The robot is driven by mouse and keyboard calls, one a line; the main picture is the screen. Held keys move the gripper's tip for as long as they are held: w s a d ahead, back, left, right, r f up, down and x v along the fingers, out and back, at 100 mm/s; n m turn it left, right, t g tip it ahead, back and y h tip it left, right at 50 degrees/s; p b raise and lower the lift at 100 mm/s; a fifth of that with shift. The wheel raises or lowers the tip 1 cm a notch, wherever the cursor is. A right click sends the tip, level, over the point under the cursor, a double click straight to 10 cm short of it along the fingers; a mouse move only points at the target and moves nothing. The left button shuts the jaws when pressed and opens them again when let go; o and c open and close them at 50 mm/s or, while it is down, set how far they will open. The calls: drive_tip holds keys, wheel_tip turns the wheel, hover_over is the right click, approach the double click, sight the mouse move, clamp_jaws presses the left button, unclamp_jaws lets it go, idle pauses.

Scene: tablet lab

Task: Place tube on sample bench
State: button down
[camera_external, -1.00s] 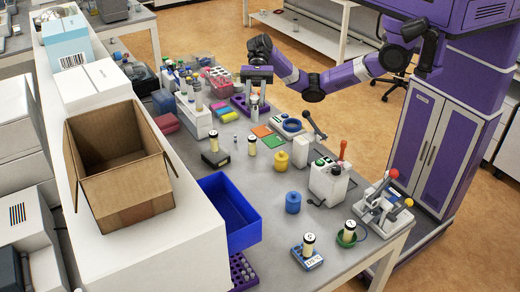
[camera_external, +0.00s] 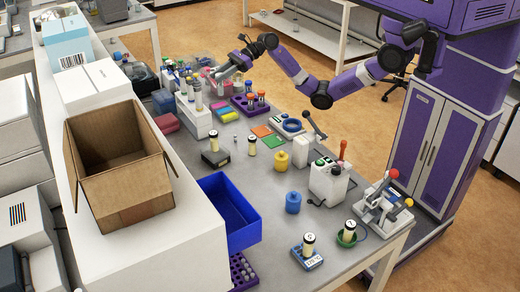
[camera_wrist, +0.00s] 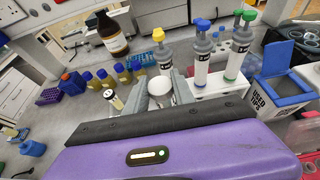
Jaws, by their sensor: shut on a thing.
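My gripper (camera_external: 222,74) is above the far end of the grey bench (camera_external: 268,190) in the external view, left of the purple rack (camera_external: 243,109) with its capped tubes. In the wrist view my gripper (camera_wrist: 162,90) is shut on a tube (camera_wrist: 160,86), whose round white end shows between the fingers. The rest of the held tube is hidden, and the external view is too small to show it clearly.
A used-tips box (camera_wrist: 278,83) stands right of the white rack. A blue bin (camera_external: 230,205) and a black-based holder (camera_external: 214,158) are on the nearer bench. Bare grey surface lies between them.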

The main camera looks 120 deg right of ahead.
wheel_tip(320, 180, down, 16)
drive_tip(key=shift+f, duration=0.15)
idle(0.3)
drive_tip(key=shift+f, duration=0.1)
drive_tip(key=c, duration=1.1)
unclamp_jaws()
drive_tip(key=shift+o, duration=0.2)
drive_tip(key=shift+r, duration=0.2)
drive_tip(key=v, duration=1.2)
drive_tip(key=shift+f, duration=0.15)
